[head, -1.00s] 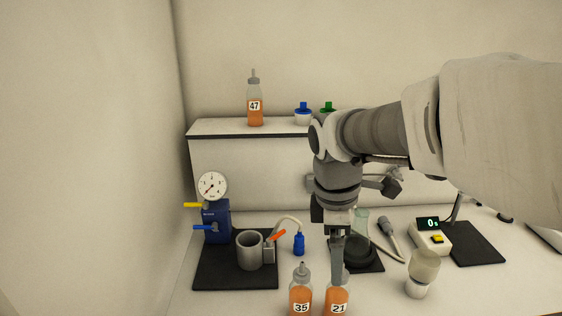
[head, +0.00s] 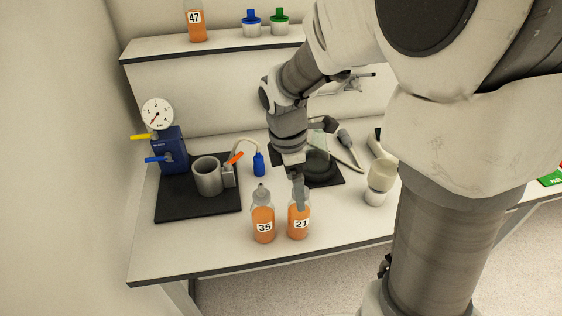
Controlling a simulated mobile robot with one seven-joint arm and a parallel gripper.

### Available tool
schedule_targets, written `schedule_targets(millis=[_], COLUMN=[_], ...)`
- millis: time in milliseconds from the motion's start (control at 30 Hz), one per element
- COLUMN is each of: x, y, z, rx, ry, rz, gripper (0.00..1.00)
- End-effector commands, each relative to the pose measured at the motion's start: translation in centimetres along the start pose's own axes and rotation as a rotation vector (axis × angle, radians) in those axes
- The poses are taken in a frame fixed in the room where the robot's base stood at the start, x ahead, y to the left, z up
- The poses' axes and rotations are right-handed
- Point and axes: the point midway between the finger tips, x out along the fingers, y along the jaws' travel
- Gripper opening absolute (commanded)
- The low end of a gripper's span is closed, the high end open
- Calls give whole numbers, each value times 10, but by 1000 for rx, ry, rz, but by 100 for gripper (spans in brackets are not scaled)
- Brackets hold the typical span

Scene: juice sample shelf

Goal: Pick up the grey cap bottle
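A bottle of orange liquid labelled 35 (head: 263,222) with a grey nozzle cap stands upright near the front of the table. Beside it on the right stands a bottle labelled 21 (head: 299,222), also with orange liquid. My gripper (head: 300,200) points down at the top of bottle 21, and its finger hides that bottle's cap. I cannot tell whether the fingers touch it or are closed. A third bottle labelled 47 (head: 196,26) stands on the shelf at the back left, its top cut off by the frame.
A blue device with a gauge (head: 157,114) and a grey cup (head: 207,177) stand on a black mat (head: 200,208) at left. Blue-lidded (head: 251,25) and green-lidded (head: 279,24) pots sit on the shelf (head: 225,45). The front-left table is clear.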

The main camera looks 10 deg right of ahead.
Motion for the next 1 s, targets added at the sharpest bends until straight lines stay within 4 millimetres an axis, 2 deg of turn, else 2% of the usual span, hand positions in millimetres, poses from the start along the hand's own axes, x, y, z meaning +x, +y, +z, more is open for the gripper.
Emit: schedule_targets(millis=[100,267,500,600,867,1000], x=[14,23,58,68,70,70], y=[0,0,0,0,0,0], z=[0,1,5,5,6,6], rx=[-1,0,0,0,0,0], ry=[-1,-1,0,-1,-1,-1], rz=[-2,-1,-4,-2,1,1], gripper=[100,100,100,100,100,78])
